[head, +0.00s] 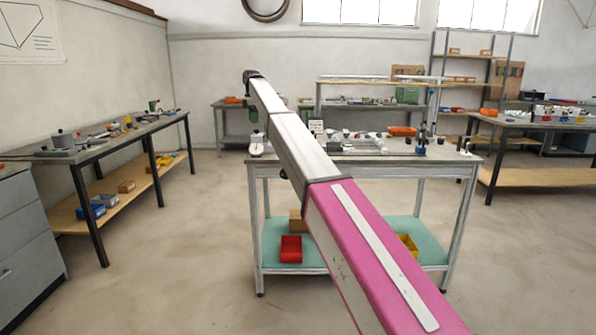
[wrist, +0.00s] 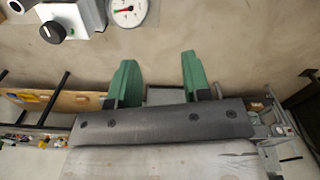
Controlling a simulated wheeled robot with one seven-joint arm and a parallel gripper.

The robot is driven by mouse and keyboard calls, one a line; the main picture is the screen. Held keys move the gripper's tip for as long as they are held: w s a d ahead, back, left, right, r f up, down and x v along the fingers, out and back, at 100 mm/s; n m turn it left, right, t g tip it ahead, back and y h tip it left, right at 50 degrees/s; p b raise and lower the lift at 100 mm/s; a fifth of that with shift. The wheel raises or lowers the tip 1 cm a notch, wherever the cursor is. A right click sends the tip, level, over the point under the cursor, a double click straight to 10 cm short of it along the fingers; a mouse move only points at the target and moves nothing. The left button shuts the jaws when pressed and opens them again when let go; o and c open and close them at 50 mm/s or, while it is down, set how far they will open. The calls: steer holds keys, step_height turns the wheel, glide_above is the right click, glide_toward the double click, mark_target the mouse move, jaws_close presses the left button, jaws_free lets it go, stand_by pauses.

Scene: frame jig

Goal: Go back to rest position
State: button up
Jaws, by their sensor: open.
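My gripper (wrist: 157,72) shows in the wrist view with its two green fingers spread wide apart. Nothing is between them; only the bare floor and a grey form lie behind. In the head view my pink and white arm reaches up and left across the middle bench, and the gripper at its far end is too small and hidden to make out clearly. At the top left of the wrist view are a black knob (wrist: 53,32) on a white box and a round dial gauge (wrist: 127,11), both apart from the fingers.
The middle workbench (head: 345,160) carries small parts and hides partly behind my arm. Its teal lower shelf (head: 275,232) holds a red bin (head: 291,249) and a yellow bin (head: 408,242). A left bench (head: 85,158) and right bench (head: 545,126) stand aside. Floor between benches is clear.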

steer(key=s+d+f+m, duration=0.3)
steer(key=s+d+f, duration=0.45)
steer(key=f, duration=0.45)
steer(key=s+d+f+m, duration=0.4)
steer(key=s+d+f, duration=0.3)
steer(key=d+f, duration=0.3)
steer(key=s+d+f+m, duration=0.3)
steer(key=s+d+f, duration=0.4)
steer(key=f, duration=0.6)
steer(key=s+d+f+m, duration=0.3)
steer(key=s+d+f, duration=0.2)
steer(key=s, duration=0.5)
steer(key=s+d+f+m, duration=0.4)
steer(key=s+f, duration=0.1)
steer(key=s, duration=0.5)
steer(key=s+d+f+m, duration=0.3)
steer(key=s+d+f, duration=0.2)
steer(key=s, duration=0.6)
steer(key=shift+d+f+m, duration=0.3)
steer(key=shift+f+m, duration=0.1)
steer(key=shift+f, duration=0.15)
